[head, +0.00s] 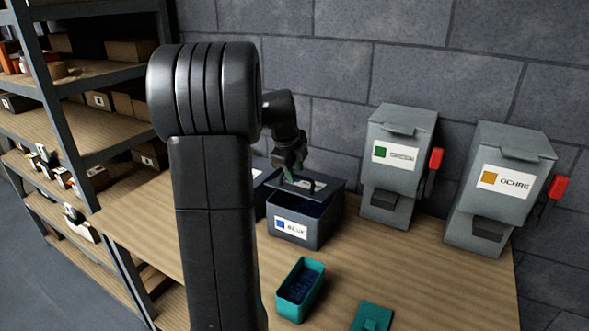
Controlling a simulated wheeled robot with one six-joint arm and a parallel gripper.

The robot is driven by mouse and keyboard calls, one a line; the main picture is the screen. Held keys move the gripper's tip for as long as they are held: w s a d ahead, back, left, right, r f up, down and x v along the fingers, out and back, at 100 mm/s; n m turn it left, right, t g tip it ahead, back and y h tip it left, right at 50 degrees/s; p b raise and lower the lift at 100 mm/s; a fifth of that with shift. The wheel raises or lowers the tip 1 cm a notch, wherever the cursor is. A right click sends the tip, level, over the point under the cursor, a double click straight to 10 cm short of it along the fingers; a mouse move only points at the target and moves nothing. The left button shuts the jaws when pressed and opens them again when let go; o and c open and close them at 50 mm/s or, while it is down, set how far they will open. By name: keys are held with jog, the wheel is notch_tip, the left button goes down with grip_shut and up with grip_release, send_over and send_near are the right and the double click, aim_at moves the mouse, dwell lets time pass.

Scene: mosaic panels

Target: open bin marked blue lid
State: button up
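The bin marked BLUE (295,236) is a dark box with a white label bearing a blue square, standing on the wooden bench. Its dark lid (328,185) is partly raised toward the back, and dark blue contents show in the gap at the front. A handle shows on top of the lid. My gripper (289,176) points down at the left part of the lid, close to the handle. Its fingers are small and dark here, so I cannot tell whether they are open, shut or holding the handle.
Another dark bin (262,178) stands to the left, mostly hidden by my arm. Grey dispensers marked GREEN (395,180) and OCHRE (495,205) with red levers stand right. A teal tray (315,290) with blue pieces and a teal object (372,317) lie in front. Shelves (70,140) stand left.

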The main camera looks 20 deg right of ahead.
jog(key=shift+f, duration=0.1)
grip_shut()
